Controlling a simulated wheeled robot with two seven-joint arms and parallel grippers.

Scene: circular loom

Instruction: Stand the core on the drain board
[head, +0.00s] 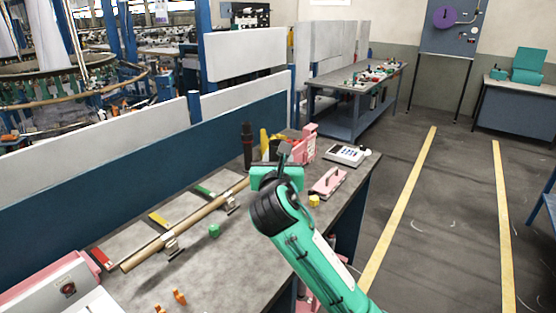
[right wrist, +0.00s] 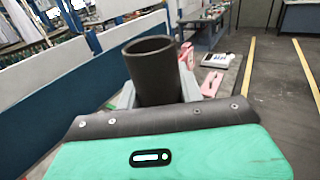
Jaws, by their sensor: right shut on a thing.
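My right gripper (head: 281,160) is over the far part of the workbench, with its green housing and arm coming in from the lower right. In the right wrist view its grey fingers (right wrist: 156,92) are shut on the core (right wrist: 152,75), a dark grey hollow tube. The core stands nearly upright between the fingers with its open top toward the camera. Its lower end is hidden by the gripper, so I cannot tell whether it touches anything. I cannot make out the drain board for certain. My left gripper is out of view.
On the workbench (head: 262,235) lie a long wooden rod (head: 190,222) on supports, a green piece (head: 214,230) and orange pegs (head: 179,296). A dark upright object (head: 247,150), a pink device (head: 304,148), a pink block (head: 328,181) and a white keypad box (head: 346,155) crowd the far end.

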